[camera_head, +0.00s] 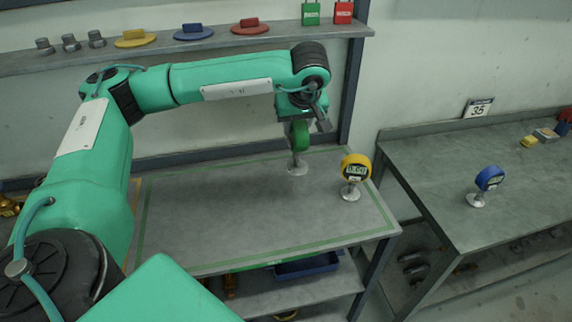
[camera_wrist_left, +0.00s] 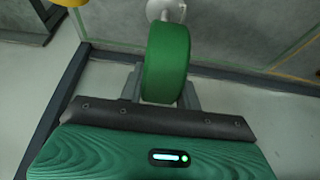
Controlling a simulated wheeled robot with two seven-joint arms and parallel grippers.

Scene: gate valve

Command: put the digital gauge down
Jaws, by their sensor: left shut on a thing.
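The green digital gauge (camera_head: 299,136) is upright, with its pale stem and round foot (camera_head: 297,168) below it, at the far side of the green-lined bench (camera_head: 215,220). My left gripper (camera_head: 302,122) is shut on the gauge's round head from above. In the left wrist view the green head (camera_wrist_left: 166,62) sits between the two grey fingers (camera_wrist_left: 162,88), its pale foot beyond it. I cannot tell whether the foot touches the bench top. A yellow digital gauge (camera_head: 355,167) stands to the right on the same bench. My right gripper is not in view.
A blue gauge (camera_head: 489,178) stands on the right bench (camera_head: 430,165), beyond a gap. A shelf (camera_head: 230,42) with coloured discs, knobs and padlocks runs along the wall. A number 35 sign (camera_head: 478,107) stands behind. The front and left of the green-lined bench are clear.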

